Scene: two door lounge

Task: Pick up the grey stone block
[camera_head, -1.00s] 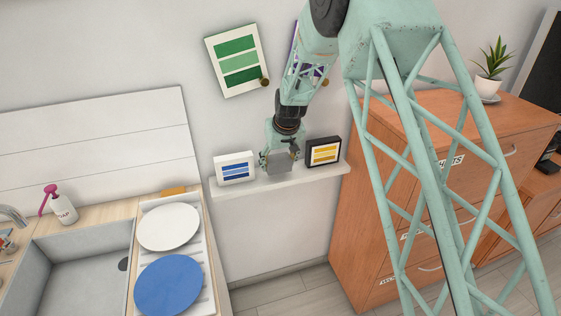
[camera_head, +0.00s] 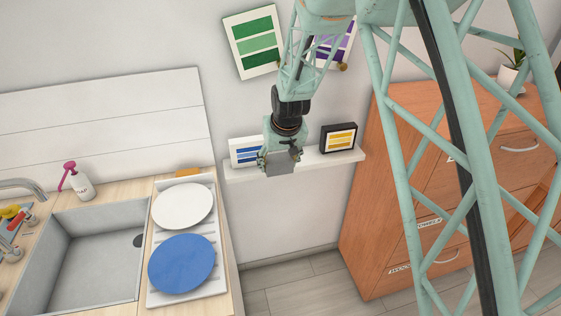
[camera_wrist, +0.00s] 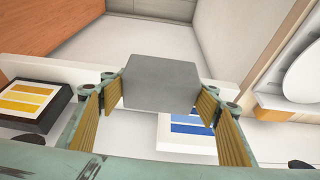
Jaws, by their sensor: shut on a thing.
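The grey stone block (camera_wrist: 160,83) is between the two fingers of my gripper (camera_wrist: 162,110) in the wrist view, with the pads against its sides. In the head view my gripper (camera_head: 279,160) is shut on the block (camera_head: 283,163) in front of the white wall shelf (camera_head: 310,163). The block hangs clear of the shelf, at its front side. My gripper partly covers the blue-striped white frame behind it.
On the shelf stand the blue-striped white frame (camera_head: 244,152) and a black frame with yellow stripes (camera_head: 339,138). An orange-brown cabinet (camera_head: 380,210) stands at the right. A counter with a sink (camera_head: 90,250) and a rack with a white plate (camera_head: 182,206) and blue plate (camera_head: 181,263) is at the left.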

